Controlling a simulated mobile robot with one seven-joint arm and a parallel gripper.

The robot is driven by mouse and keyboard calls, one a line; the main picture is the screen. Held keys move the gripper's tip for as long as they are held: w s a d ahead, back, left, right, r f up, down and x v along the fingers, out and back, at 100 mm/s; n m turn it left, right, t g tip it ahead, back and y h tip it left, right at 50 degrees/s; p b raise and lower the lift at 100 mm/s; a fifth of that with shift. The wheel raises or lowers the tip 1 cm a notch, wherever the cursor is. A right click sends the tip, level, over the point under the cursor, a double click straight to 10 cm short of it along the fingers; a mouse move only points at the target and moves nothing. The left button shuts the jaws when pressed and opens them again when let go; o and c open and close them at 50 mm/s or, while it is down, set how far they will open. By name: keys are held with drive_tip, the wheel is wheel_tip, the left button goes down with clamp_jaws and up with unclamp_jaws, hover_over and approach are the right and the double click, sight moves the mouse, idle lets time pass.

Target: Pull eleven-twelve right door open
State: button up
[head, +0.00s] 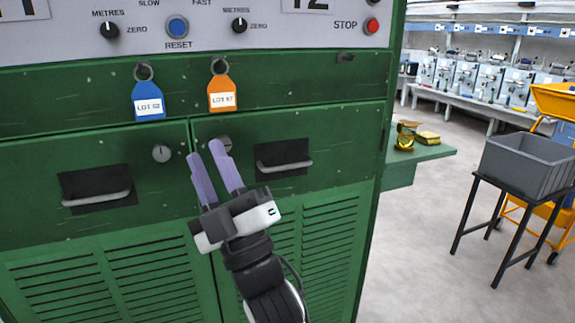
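The green right door (340,140) is in the head view, with a dark recess and a metal pull handle (285,166). A round metal knob (224,143) sits near its upper left corner, partly hidden by a finger. The door looks shut, flush with the cabinet front. My gripper (204,150), with two purple fingers, is in front of the door's left edge by the knob and left of the pull handle. Its fingers are apart with a gap between them, and nothing shows held. Whether a fingertip touches the knob or door I cannot tell.
The left door (100,160) has its own handle (97,199) and knob (161,153). Blue (148,100) and orange (221,95) lot tags hang above. A control panel (200,22) is on top. A grey bin (530,160) on a black stand is at right, with open floor before it.

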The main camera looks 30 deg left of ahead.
drive_tip(key=w+d+f+t+h+p, duration=0.1)
drive_tip(key=w+d+f+t+h, duration=0.25)
drive_tip(key=w+f+h, duration=0.5)
drive_tip(key=n+h, duration=0.3)
approach(287, 167)
drive_tip(key=shift+g+y, duration=0.35)
drive_tip(key=p+x, duration=0.3)
drive_tip(key=x, duration=0.1)
drive_tip(key=p+x, duration=0.4)
drive_tip(key=x, duration=0.1)
drive_tip(key=shift+w+d+f, duration=0.1)
drive_tip(key=shift+w+d, duration=0.15)
drive_tip(key=shift+d, duration=0.05)
drive_tip(key=shift+p+x, duration=0.5)
drive_tip(key=shift+x, duration=0.3)
drive_tip(key=shift+f, duration=0.2)
clamp_jaws()
